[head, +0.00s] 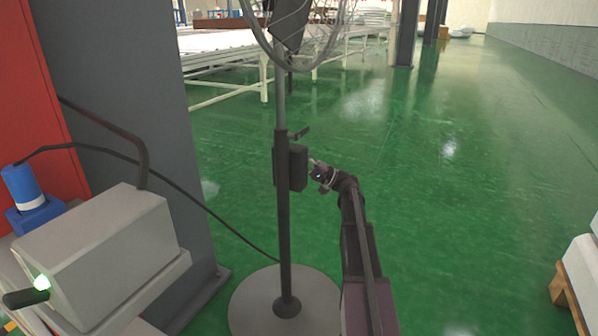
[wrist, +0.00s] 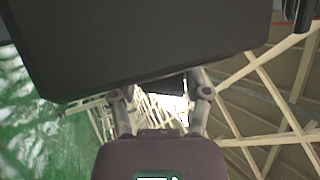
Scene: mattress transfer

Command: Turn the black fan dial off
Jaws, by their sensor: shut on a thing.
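The fan's black control box (head: 298,167) is mounted on the dark stand pole (head: 283,225). My gripper (head: 313,165) reaches the right side of the box from the right. In the wrist view the large dark underside of the box (wrist: 150,40) fills the top. The black fan dial (wrist: 168,87) shows as a small dark piece between my two fingers (wrist: 161,92), and my gripper is shut on it. In the head view the dial is not clear behind the fingers. The dial's setting cannot be read.
The fan's round base (head: 250,305) stands on the green floor (head: 480,200). The wire fan cage (head: 290,30) is above. A pallet is at far right.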

